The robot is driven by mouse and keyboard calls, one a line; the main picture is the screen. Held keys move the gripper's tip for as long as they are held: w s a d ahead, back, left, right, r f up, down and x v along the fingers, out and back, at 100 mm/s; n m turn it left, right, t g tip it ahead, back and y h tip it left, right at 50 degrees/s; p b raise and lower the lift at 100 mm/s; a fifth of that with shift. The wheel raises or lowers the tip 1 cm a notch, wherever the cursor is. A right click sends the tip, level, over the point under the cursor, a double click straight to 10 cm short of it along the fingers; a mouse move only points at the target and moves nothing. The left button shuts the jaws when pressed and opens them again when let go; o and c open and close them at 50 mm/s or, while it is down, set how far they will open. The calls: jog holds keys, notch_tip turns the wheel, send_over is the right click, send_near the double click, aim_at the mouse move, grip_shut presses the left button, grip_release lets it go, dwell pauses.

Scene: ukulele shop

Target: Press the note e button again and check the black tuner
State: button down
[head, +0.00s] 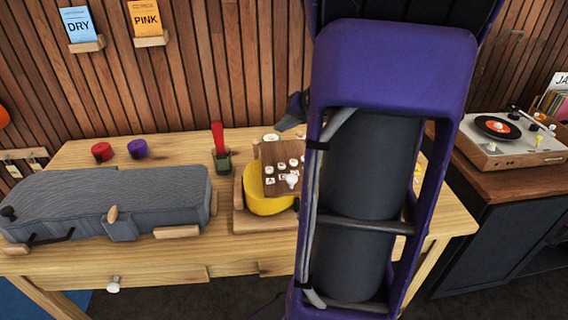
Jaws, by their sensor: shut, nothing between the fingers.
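A brown wooden panel (283,167) with several small white buttons and letter labels stands on the table, just left of my purple arm. The labels are too small to tell which button is note e. My gripper (291,113) shows only in part, as a dark shape just above and behind the panel, its fingers together and empty. It looks apart from the buttons, though the arm hides much of this area. I cannot make out the black tuner; it may be behind my arm.
A grey ukulele case (110,195) lies at left. Red (102,151) and purple (138,149) rolls and a red-handled tool (217,137) stand behind. A record player (513,138) is at right.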

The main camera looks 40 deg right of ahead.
aim_at(282, 166)
notch_tip(282, 166, down, 9)
jog(key=b, duration=0.7)
jog(key=shift+r, duration=0.1)
dwell(2.0)
jog(key=shift+f+b, duration=0.45)
jog(key=shift+f, duration=0.5)
dwell(0.6)
jog(key=shift+r+p, duration=0.5)
jog(key=shift+r, duration=0.45)
jog(key=shift+r, duration=0.1)
